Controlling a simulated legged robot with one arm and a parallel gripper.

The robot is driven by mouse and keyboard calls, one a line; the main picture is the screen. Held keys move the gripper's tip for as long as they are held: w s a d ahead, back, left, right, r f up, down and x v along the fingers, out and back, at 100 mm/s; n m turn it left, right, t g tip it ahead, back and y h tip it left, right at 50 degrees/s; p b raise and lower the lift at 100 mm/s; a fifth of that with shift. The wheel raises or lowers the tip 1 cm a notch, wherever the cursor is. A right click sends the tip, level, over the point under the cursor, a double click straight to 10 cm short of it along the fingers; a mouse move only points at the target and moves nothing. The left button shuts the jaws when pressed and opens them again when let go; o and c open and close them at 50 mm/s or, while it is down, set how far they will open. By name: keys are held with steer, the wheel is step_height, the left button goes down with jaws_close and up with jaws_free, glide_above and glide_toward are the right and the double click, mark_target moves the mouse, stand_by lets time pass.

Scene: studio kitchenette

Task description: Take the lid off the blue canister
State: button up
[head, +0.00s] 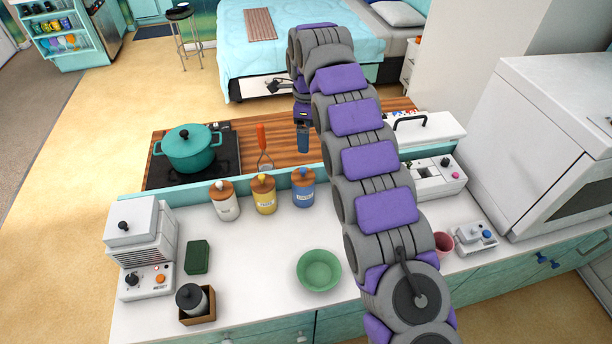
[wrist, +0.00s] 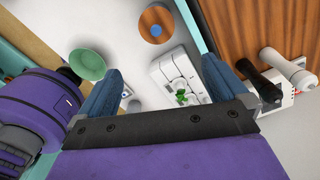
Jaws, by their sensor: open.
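The blue canister (head: 303,195) stands on the white counter at the right end of a row of three. Its round wooden lid (head: 303,175) sits on top. In the wrist view a wooden lid (wrist: 148,31) with a blue knob shows from above, near the top edge, beyond my fingertips. I take it for the blue canister's lid. My gripper (wrist: 163,84) is open, with its two blue fingers apart and no lid between them. In the head view my gripper (head: 303,138) hangs above the wooden ledge, behind the blue canister.
A yellow canister (head: 264,196) and a white canister (head: 225,203) stand left of the blue one. An orange-handled whisk (head: 262,140) is behind them. A green bowl (head: 319,272) sits in front. A teal pot (head: 190,150) is on the hob. Counter between canisters and bowl is clear.

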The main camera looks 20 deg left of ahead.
steer(key=b, duration=0.2)
glide_above(303, 169)
steer(key=f, duration=0.9)
steer(key=shift+w+d, duration=0.1)
steer(key=shift+w, duration=0.25)
steer(key=shift+d+f, duration=0.15)
steer(key=shift+f, duration=0.55)
steer(key=f, duration=0.1)
steer(key=f+b, duration=0.1)
steer(key=f, duration=0.1)
steer(key=f+b, duration=0.1)
steer(key=f, duration=0.1)
steer(key=shift+s+a+f, duration=0.15)
steer(key=shift+s+a, duration=0.15)
steer(key=shift+a, duration=0.05)
steer(key=c, duration=1)
steer(key=shift+o, duration=0.2)
